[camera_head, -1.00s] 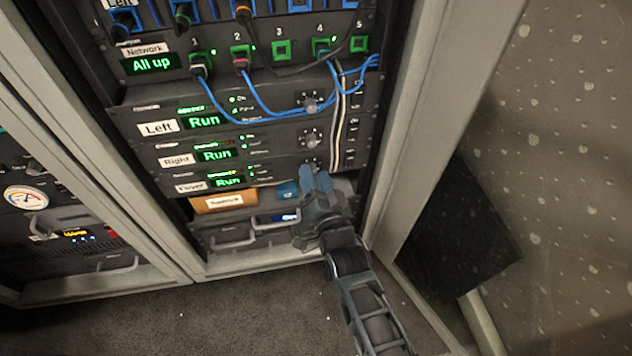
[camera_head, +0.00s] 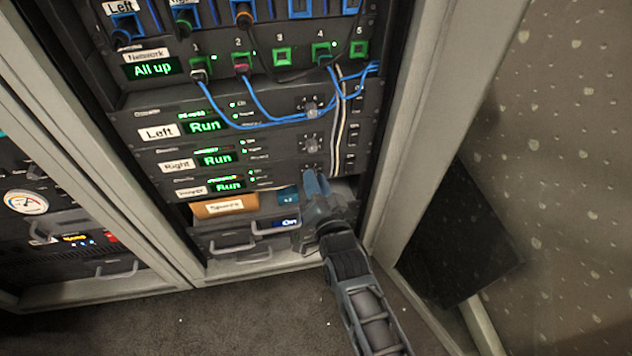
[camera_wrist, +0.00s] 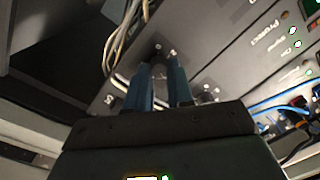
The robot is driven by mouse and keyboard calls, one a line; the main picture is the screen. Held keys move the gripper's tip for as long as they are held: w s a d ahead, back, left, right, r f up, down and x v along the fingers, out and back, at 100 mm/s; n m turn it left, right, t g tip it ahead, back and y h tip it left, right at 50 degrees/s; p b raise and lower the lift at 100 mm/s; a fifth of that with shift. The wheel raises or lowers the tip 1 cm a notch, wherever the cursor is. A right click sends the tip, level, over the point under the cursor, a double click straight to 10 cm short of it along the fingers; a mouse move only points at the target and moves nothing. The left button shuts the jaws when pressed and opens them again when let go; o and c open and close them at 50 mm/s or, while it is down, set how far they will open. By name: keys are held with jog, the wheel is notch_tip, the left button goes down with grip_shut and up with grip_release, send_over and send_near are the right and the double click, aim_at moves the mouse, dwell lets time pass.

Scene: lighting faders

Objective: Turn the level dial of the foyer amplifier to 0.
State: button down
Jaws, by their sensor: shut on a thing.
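The foyer amplifier (camera_head: 268,181) is the lowest of three stacked amplifiers in the open rack, with a white label (camera_head: 191,192) and a green "Run" display (camera_head: 228,186). My gripper (camera_head: 316,177) is at the right end of its front panel. In the wrist view its two blue fingers (camera_wrist: 159,76) stand on either side of a dark round knob, the level dial (camera_wrist: 157,67), and are shut on it. The fingers mostly hide this dial in the head view, and its pointer and setting cannot be read.
The right amplifier (camera_head: 265,154) and left amplifier (camera_head: 265,125) sit above, each with its own dial. Blue cables (camera_head: 262,124) and pale cables (camera_head: 339,130) hang close by my gripper. A spares box (camera_head: 222,207) and drawers lie below. The rack's right post (camera_head: 412,150) is near my arm.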

jog(key=shift+r+n+p, duration=0.1)
jog(key=shift+n+p, duration=0.2)
jog(key=shift+s+a+f+n+h+p, duration=0.1)
jog(key=shift+n+h+p, duration=0.35)
jog(key=shift+n+p, duration=2.8)
jog(key=shift+w+a+f+n+h+b, duration=0.15)
jog(key=shift+n+h, duration=0.25)
jog(key=shift+n, duration=6.15)
jog(key=shift+s+a+r+n+h+p, duration=0.3)
jog(key=shift+n+p, duration=1.25)
jog(key=shift+n, duration=3.35)
jog(key=shift+w+d+f, duration=0.1)
jog(key=shift+d+f, duration=0.1)
jog(key=shift+f, duration=0.05)
jog(key=c, duration=1)
grip_release()
